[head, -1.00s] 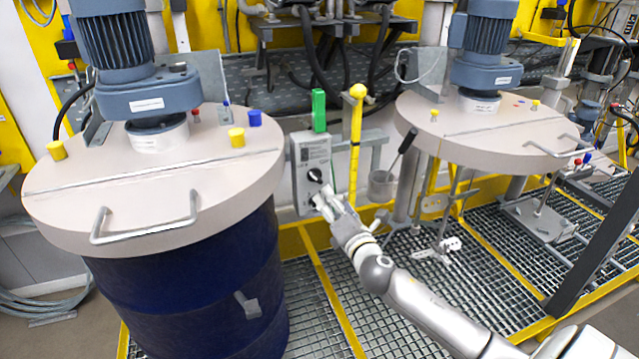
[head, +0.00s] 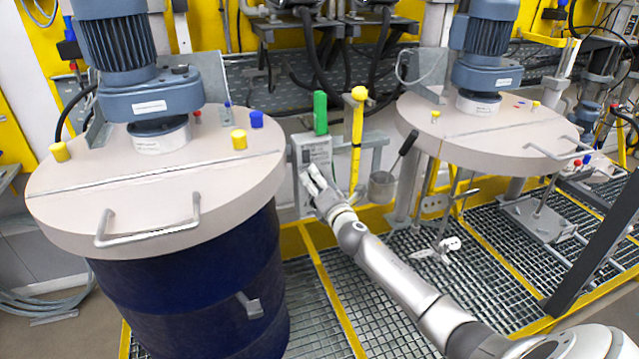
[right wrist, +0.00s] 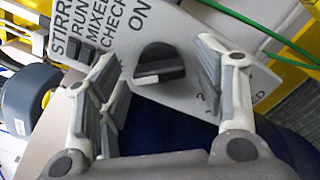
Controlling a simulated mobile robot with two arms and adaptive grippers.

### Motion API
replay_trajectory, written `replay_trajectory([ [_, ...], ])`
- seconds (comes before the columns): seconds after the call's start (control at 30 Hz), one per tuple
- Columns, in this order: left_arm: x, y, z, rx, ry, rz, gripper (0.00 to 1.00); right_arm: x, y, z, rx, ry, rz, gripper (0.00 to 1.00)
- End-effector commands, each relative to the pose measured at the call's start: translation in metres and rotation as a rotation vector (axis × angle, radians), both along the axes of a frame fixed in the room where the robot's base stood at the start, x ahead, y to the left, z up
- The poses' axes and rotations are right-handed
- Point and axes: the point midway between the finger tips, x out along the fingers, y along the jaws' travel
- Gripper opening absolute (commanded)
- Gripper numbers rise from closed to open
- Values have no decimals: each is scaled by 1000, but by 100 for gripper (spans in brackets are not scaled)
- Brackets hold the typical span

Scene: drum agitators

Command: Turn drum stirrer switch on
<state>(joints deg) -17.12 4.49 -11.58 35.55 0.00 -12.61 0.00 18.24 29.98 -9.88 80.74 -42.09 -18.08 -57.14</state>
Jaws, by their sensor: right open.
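In the right wrist view the black rotary knob (right wrist: 162,62) sits on the printed panel (right wrist: 200,98), between the open, spread fingers of my right gripper (right wrist: 158,70). No finger visibly touches the knob. Its white mark lies at its lower left edge, and the word ON is printed above it. My left gripper is out of view.
A large blue drum (head: 185,300) with a beige lid (head: 100,205) and motor stands close at left. A yellow post (head: 356,140) and a metal cup (head: 382,186) with a rod are right of the box.

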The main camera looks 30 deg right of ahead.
Motion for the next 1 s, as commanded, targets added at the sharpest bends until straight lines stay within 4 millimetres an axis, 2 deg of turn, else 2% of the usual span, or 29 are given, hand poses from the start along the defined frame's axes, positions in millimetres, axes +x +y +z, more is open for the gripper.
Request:
replay_trajectory([
  [0.2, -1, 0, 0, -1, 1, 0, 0, 0, 0, 0, 0, 0, 0, 61],
  [0.5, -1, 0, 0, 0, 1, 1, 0, 0, 0, 0, 0, 0, 0, 23],
  [0.57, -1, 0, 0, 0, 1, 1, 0, 0, 0, 0, 0, 0, 0, 17],
  [0.8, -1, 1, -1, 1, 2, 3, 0, 0, 0, -1, 23, -5, -1, 17],
  [1.0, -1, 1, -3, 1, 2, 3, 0, 0, 0, -1, 111, -26, -1, 17],
])
